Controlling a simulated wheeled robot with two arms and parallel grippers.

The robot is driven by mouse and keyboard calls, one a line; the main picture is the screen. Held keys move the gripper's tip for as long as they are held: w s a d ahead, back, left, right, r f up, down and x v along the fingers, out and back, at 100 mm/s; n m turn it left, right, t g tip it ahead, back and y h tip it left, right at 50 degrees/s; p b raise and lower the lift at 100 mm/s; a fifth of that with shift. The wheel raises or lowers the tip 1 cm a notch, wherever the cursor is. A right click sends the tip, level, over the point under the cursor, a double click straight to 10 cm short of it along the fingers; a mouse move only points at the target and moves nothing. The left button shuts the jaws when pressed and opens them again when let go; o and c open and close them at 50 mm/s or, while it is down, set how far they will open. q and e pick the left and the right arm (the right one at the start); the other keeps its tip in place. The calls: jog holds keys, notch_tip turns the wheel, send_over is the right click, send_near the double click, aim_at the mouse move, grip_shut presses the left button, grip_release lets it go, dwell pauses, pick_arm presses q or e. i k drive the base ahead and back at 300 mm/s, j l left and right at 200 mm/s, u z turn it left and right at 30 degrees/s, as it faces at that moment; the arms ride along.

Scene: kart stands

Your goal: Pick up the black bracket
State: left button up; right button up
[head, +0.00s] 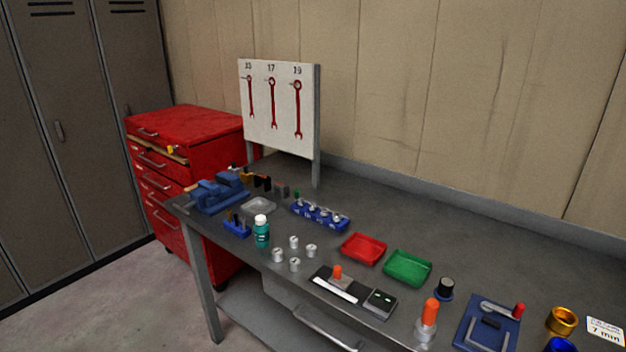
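A blue mat or plate (464,335) lies at the front right of the workbench. On it is a thin dark angular shape (487,336) that may be the black bracket; it is too small to be sure. A grey tool with a red end (501,310) lies across the back of the same plate. Small dark pieces (262,182) also stand near the bench's back left; I cannot tell what they are. Neither of my grippers is in view.
The grey workbench (370,210) holds a blue vise (218,193), a red tray (363,249), a green tray (408,268), a teal bottle (261,234) and an orange-topped bottle (427,320). A wrench board (280,108) and red tool cabinet (190,125) stand behind. The back right bench is clear.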

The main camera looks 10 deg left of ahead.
aim_at(260, 177)
jog(key=i+j+z, duration=0.15)
jog(key=j+z, duration=0.3)
jog(key=j, duration=0.15)
jog(key=j+z, duration=0.5)
jog(key=i+j, duration=0.05)
jog(key=j, duration=0.05)
